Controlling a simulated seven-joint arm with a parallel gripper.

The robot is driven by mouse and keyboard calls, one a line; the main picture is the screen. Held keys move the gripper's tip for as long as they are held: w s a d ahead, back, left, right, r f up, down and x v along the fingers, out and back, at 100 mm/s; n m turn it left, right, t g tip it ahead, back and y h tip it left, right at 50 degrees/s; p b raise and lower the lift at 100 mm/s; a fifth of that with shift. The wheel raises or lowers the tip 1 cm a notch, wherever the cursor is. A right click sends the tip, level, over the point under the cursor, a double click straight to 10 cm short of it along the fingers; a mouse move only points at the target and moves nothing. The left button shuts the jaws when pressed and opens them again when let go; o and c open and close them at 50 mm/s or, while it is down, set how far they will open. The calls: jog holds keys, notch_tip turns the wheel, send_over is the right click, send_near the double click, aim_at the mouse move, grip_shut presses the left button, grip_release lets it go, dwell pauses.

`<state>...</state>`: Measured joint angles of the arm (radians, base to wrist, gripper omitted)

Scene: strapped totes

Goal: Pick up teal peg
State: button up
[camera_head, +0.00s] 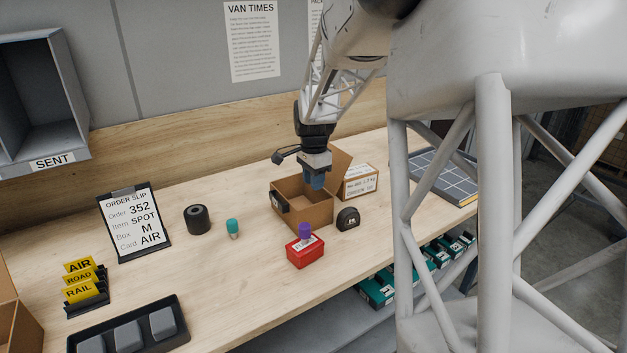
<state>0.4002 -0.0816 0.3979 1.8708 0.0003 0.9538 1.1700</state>
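The teal peg (233,227) stands on the wooden bench, with a teal rounded top and a pale lower end. My gripper (316,183) points down over the open cardboard box (312,217), well to the right of the peg and apart from it. Its blue-grey fingertips are small and partly in front of the box. I cannot tell whether they are open or shut, or whether anything is between them.
A black roll (197,219) stands left of the peg. A red block with a purple top (305,251), a black tape measure (348,219) and a labelled carton (359,182) are near the open box. An order slip stand (134,222), card holder (86,288) and black tray (178,336) occupy the left.

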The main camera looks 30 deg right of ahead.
jog(key=s+a+r+n+t, duration=0.1)
jog(key=s+a+r+n, duration=0.35)
jog(key=s+a, duration=0.3)
jog(key=s+a+r+n, duration=0.45)
jog(key=s+a, duration=0.25)
jog(key=a, duration=0.2)
jog(key=s+a+f+n, duration=0.1)
jog(key=s+a+n, duration=0.3)
jog(key=s, duration=0.4)
jog(key=s+a+f+n+t, duration=0.1)
jog(key=s+a+n, duration=0.3)
jog(key=s, duration=0.5)
jog(key=shift+a+n+t, duration=0.3)
jog(key=shift+a+n, duration=0.1)
jog(key=shift+a, duration=0.05)
jog(key=shift+o, duration=0.4)
jog(key=shift+w, duration=0.1)
